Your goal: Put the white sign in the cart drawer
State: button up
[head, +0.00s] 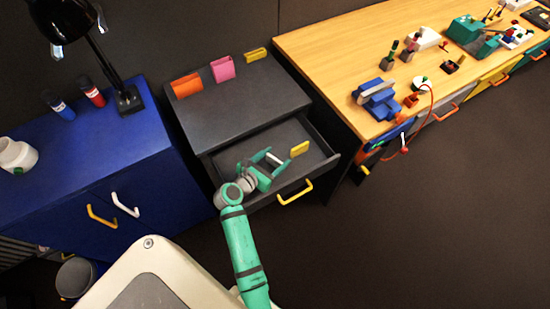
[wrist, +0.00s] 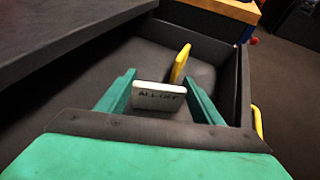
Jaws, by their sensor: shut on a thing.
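The white sign (wrist: 158,97), lettered "ALL OFF", is held between the green fingers of my gripper (wrist: 160,92). In the head view, my gripper (head: 272,168) is over the open cart drawer (head: 318,155), and a white edge of the sign (head: 273,159) shows between the fingers. The drawer is dark grey and pulled out from the cart; its inside (wrist: 205,70) fills the middle of the wrist view. A yellow sign (head: 299,149) stands in the drawer to the right of my gripper; in the wrist view the yellow sign (wrist: 181,62) is just behind the white one. I cannot tell whether the white sign touches the drawer floor.
The grey cart top (head: 240,105) holds orange, pink and yellow pieces along its back edge. A blue cabinet (head: 90,150) stands left of the cart. A wooden workbench (head: 350,50) with tools stands to the right. The drawer has a yellow handle (head: 295,192) at its front.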

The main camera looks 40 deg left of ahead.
jog(key=o, duration=1)
jog(key=shift+f, duration=0.1)
jog(key=v, duration=1.2)
jog(key=shift+r, duration=0.2)
